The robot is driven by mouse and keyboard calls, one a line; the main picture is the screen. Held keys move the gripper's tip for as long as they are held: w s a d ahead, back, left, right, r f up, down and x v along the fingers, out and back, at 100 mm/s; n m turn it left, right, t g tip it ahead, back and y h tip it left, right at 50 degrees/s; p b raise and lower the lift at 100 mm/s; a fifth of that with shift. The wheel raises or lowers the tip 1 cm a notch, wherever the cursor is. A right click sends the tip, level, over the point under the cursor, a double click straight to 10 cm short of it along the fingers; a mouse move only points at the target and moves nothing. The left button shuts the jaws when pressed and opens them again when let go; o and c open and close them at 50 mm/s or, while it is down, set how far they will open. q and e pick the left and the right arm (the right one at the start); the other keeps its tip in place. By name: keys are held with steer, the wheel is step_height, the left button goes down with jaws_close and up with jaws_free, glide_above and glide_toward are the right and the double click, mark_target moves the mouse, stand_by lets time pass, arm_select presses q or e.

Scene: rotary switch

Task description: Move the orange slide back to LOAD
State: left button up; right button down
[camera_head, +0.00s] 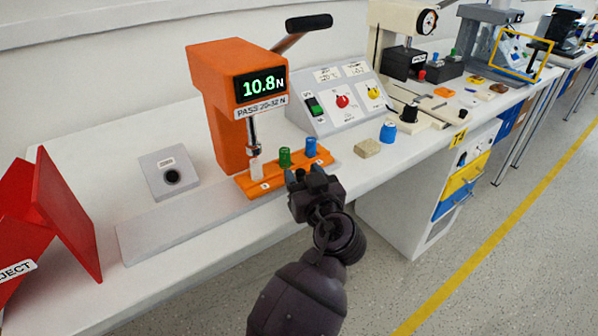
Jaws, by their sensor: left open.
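The orange slide (257,190) is a flat bar on a grey rail (175,227), under the ram of the orange press (216,105). A white piece (256,168), a green one (285,157) and a blue one (311,147) stand in a row on it. The white piece is below the ram tip; I cannot tell if they touch. No LOAD mark is readable. My left gripper (308,178) is open, just in front of the slide's right part, and hides some of its front edge. I cannot tell whether it touches the slide. My right gripper is out of view.
The press display (262,84) reads 10.8 N. A red reject bin (62,215) stands at the left. A grey box with a black round button (171,174) sits behind the rail. A control panel (340,98), a beige block (367,148) and a blue knob (388,132) are to the right.

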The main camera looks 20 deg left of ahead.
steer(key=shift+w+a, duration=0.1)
arm_select(q)
jaws_close()
stand_by(0.3)
steer(key=shift+a, duration=0.1)
